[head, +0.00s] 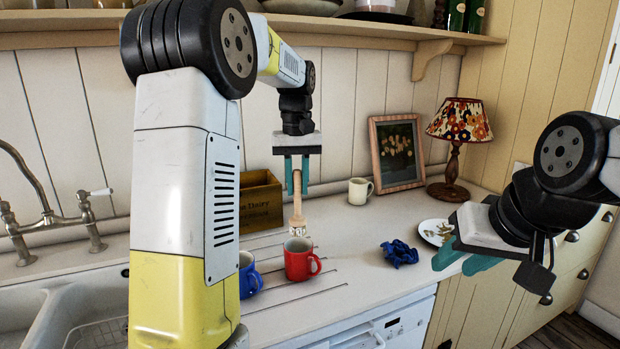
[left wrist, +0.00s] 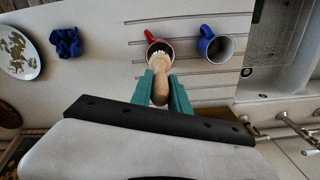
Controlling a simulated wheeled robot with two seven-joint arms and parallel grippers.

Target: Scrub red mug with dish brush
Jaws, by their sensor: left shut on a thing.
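The red mug (head: 299,260) stands upright on the grooved drainer part of the counter, and shows partly behind the brush in the left wrist view (left wrist: 150,37). My left gripper (head: 297,180) is shut on the wooden handle of the dish brush (head: 298,215). The brush hangs with its pale bristles down, just above the mug. In the left wrist view the brush head (left wrist: 160,52) overlaps the mug's opening; I cannot tell whether it touches. My right gripper (head: 458,258) is at the right, over the counter's front edge, its teal fingers apart with nothing seen between them.
A blue mug (head: 248,275) stands left of the red one, partly behind my left arm. A blue cloth (head: 399,253) and a patterned plate (head: 434,232) lie to the right. A cream mug (head: 360,191), wooden box (head: 261,203), picture frame (head: 397,152) and lamp (head: 456,140) stand behind.

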